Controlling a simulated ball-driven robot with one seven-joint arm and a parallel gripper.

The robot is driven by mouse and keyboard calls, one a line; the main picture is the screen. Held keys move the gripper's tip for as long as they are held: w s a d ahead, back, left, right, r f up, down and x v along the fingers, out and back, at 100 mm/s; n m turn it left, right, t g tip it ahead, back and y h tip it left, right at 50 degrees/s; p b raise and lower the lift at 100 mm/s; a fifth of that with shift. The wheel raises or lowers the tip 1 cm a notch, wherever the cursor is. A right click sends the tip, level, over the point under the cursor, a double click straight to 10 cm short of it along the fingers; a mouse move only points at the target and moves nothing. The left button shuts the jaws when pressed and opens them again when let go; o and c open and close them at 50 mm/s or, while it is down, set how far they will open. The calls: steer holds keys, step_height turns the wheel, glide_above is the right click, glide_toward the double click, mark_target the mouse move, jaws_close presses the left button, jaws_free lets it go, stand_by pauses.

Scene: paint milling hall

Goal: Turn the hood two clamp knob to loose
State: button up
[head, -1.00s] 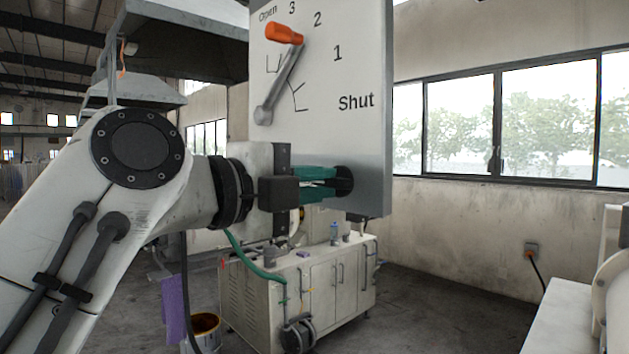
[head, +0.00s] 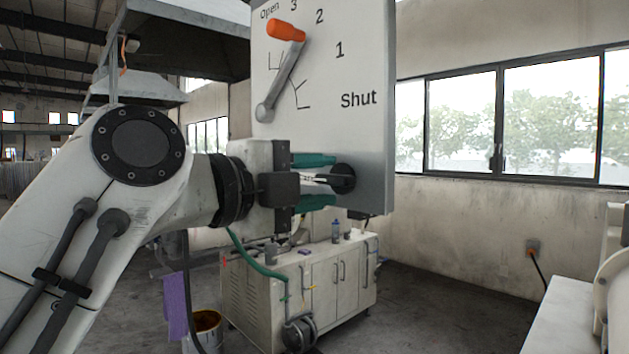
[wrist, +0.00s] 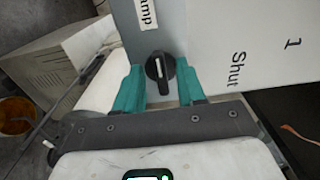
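The clamp knob (head: 342,178) is a round black knob low on the grey-white panel (head: 350,130). In the wrist view the knob (wrist: 160,68) shows a pale pointer line, beside a label ending in "mp". My gripper (head: 316,180) has teal fingers spread apart, one above and one below the knob's level in the head view. In the wrist view my gripper (wrist: 160,88) has one finger on each side of the knob, with gaps between. It is open and empty. The loose marking cannot be read.
An orange-handled lever (head: 284,62) on the same panel points between Open and 3. A white cabinet (head: 300,290) with small items stands below, and a bucket (head: 204,332) is at its left. A wall with windows (head: 520,125) is behind at right.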

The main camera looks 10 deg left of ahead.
steer(key=b+v, duration=0.3)
steer(key=v, duration=0.7)
steer(key=shift+s+a, duration=0.25)
steer(key=shift+s, duration=0.1)
steer(key=shift+a+f, duration=0.1)
